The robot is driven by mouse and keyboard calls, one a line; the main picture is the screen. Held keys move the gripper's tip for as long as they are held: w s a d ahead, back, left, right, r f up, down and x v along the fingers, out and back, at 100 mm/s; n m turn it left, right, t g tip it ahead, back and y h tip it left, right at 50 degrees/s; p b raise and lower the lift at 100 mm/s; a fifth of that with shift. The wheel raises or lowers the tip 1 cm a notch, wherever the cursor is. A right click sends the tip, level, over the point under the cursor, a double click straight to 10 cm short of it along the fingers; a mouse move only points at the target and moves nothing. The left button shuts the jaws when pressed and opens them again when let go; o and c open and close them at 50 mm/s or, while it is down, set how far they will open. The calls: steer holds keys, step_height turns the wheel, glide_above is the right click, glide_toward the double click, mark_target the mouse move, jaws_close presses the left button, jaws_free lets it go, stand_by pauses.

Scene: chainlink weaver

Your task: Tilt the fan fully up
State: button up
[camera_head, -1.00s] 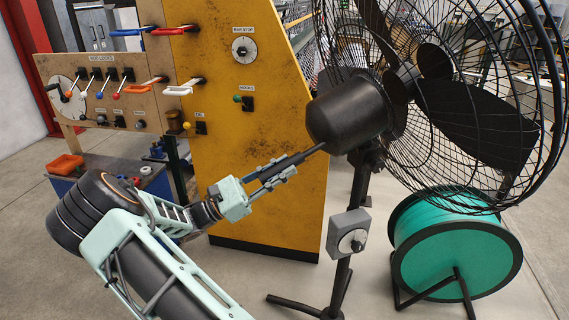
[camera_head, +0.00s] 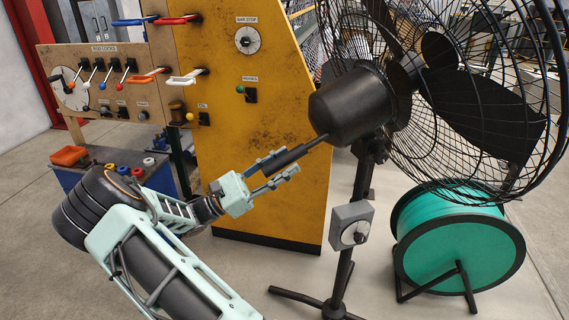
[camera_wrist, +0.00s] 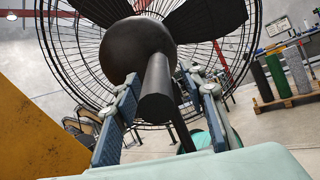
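The black fan has a round motor housing (camera_head: 354,104) and a wire cage (camera_head: 460,100) on a black stand (camera_head: 356,205). A dark handle (camera_head: 292,157) sticks out from the back of the housing, sloping down to the left. My gripper (camera_head: 279,168) is at the handle's end, one finger on each side. The fingers are open, with gaps beside the handle. The wrist view shows the handle (camera_wrist: 157,92) between the spread fingers, with the housing (camera_wrist: 138,50) beyond it. The handle's near end is partly hidden by the fingers in the head view.
A grey box with a knob (camera_head: 351,226) is on the fan stand. A green reel (camera_head: 458,250) stands at right. A yellow panel (camera_head: 270,100) with knobs and levers stands behind my gripper. Floor is clear in front of the panel.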

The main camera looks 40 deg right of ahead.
steer(key=v, duration=1.1)
steer(key=shift+a+f, duration=0.15)
steer(key=shift+a, duration=0.1)
